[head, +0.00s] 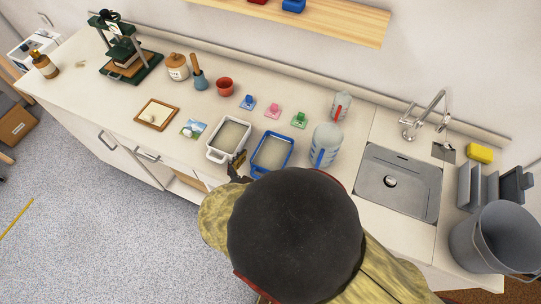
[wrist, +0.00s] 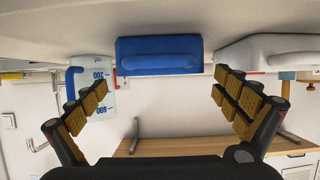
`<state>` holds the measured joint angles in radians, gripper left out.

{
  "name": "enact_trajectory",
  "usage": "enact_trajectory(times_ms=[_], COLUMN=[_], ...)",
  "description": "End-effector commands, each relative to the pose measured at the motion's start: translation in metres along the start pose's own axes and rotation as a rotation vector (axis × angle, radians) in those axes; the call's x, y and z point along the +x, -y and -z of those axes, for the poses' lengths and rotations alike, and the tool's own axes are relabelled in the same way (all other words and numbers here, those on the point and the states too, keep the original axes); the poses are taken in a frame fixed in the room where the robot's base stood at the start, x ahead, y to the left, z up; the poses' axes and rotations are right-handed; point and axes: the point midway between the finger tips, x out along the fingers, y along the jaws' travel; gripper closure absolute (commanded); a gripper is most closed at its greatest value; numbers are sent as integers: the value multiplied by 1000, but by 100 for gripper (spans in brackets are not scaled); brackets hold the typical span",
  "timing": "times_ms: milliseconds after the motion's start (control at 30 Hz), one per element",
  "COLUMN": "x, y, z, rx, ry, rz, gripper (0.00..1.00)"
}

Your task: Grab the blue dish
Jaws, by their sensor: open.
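The blue dish (head: 291,150) is a rectangular tray with a pale grey content, on the counter near its front edge, just right of a white dish (head: 212,151). In the wrist view the blue dish (wrist: 158,55) shows its end between my fingers, toward the top of the picture. My gripper (head: 237,160) is near the front of the two dishes, close to the white dish's right corner. In the wrist view my gripper (wrist: 165,105) is open, with padded fingers wide apart and nothing between them. Contact with the dish does not show.
The white dish (wrist: 262,50) stands close beside it. A graduated jug (head: 325,146) and the sink (head: 398,184) are to the right. Small blue (head: 248,102), pink (head: 273,110) and green (head: 299,119) items lie behind. A picture card (head: 193,129) lies left.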

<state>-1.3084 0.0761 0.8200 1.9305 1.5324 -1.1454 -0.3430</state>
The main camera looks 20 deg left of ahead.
Motion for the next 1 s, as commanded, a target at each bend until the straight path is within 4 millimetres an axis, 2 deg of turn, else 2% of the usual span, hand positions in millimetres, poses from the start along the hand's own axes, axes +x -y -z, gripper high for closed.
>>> enact_trajectory(times_ms=[267,400,700,1000], x=[37,52,55,55], y=[0,0,1,1], z=[-8,-6,-4,-4], rx=[1,2,1,1], ry=[1,1,1,1], rz=[-2,0,1,2], gripper=[0,0,0,17])
